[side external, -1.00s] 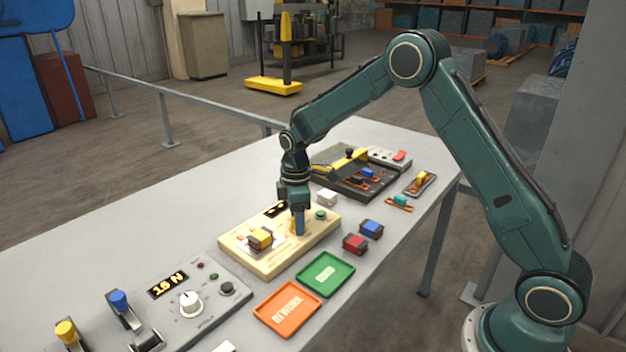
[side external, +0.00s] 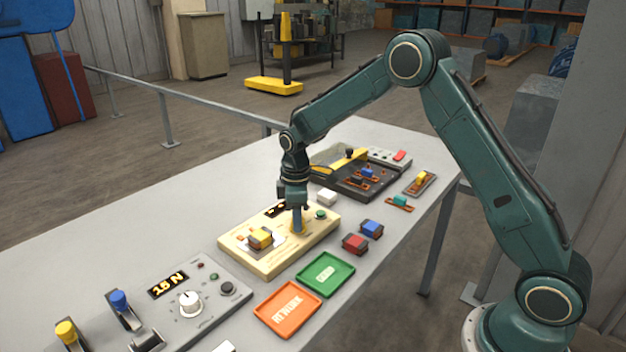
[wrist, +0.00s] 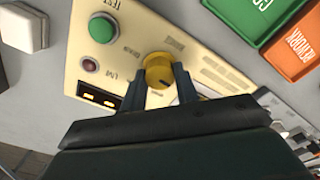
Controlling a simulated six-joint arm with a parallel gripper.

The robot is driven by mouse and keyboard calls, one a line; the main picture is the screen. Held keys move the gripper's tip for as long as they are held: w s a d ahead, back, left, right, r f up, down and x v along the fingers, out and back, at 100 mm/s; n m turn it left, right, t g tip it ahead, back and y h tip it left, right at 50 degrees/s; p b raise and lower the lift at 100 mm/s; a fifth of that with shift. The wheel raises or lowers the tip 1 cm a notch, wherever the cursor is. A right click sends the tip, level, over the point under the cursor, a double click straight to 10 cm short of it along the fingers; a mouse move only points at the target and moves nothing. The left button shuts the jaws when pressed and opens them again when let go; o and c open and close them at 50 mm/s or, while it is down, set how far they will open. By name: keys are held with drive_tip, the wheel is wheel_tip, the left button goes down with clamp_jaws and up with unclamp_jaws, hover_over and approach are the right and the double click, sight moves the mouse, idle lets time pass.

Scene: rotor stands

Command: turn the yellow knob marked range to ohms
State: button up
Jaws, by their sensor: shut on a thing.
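The yellow knob (wrist: 158,70) sits on a cream panel (wrist: 120,50), with a dark pointer line on its face. My gripper (wrist: 158,78) is shut on the knob, one finger on each side of it. In the side view my gripper (side external: 297,232) reaches down onto the cream panel (side external: 265,269), and the knob is mostly hidden behind the fingers. The small lettering around the knob is too blurred to read surely. A dark display (wrist: 98,97) with yellow dashes is on the panel.
A green button (wrist: 101,29) and a red lamp (wrist: 90,64) are beside the knob. A yellow block (side external: 260,238) sits on the panel's left part. Green (side external: 325,290) and orange (side external: 287,328) trays lie in front. Red (side external: 355,244) and blue (side external: 371,229) blocks stand to the right.

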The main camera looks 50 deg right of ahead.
drive_tip(key=m, duration=1)
idle(0.4)
drive_tip(key=o, duration=1)
drive_tip(key=shift+r, duration=0.1)
wheel_tip(320, 180, up, 14)
drive_tip(key=shift+f, duration=0.15)
idle(0.5)
